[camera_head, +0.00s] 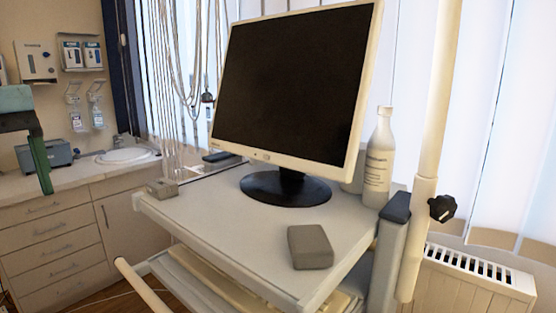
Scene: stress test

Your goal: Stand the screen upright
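The screen (290,85) is a monitor with a dark panel and a pale frame. It stands upright on its round black base (268,188) on the white top of a cart (215,220). Its panel faces me and leans slightly in the picture. Part of what appears to be my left gripper (42,172) shows at the left edge, with one green finger pointing down, well apart from the screen. Its other finger cannot be made out, so its opening is unclear. My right gripper is out of view.
A grey block (310,247) lies at the cart's front right. A small box (161,188) sits at its left corner. A white bottle (378,160) stands right of the screen, near a pale pole (432,130). Cables hang behind. The cart top's front middle is clear.

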